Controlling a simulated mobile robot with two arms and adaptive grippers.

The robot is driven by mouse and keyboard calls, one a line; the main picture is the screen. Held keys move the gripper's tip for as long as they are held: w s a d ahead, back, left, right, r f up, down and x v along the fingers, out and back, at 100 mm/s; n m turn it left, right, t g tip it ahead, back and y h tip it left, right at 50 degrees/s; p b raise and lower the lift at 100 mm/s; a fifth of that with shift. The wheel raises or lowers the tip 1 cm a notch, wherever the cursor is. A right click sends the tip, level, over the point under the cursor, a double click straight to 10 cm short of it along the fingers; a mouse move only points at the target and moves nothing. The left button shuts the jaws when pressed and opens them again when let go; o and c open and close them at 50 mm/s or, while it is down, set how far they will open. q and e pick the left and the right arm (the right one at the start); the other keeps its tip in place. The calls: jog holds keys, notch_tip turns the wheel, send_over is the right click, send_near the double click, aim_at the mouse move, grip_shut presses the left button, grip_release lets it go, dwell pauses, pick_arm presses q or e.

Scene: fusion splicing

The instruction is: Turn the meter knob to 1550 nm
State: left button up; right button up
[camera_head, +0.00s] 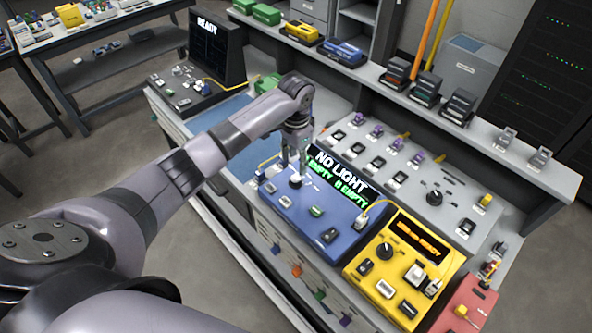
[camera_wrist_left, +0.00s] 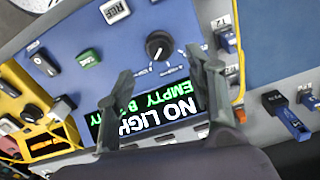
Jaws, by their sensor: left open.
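The blue meter (camera_head: 318,232) lies on the bench. Its screen (camera_head: 338,174) reads "NO LIGHT" with green "EMPTY" text below. The meter's black knob (camera_wrist_left: 159,45) sits on the blue face in the left wrist view, with pale marks around it too small to read. In the head view the knob (camera_head: 296,181) is just below my left gripper (camera_head: 298,165). In the wrist view my left gripper (camera_wrist_left: 160,65) is open, its fingers apart and empty, with the knob showing beyond the gap between them. My right gripper is not in view.
A yellow device (camera_head: 370,268) with its own knob and orange display stands right of the meter. A red device (camera_head: 465,310) is beyond it. A grey panel (camera_head: 400,165) with several small parts lies behind. A dark screen (camera_head: 210,50) reads "READY".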

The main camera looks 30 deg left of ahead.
pick_arm(q)
jog(key=shift+r, duration=2.4)
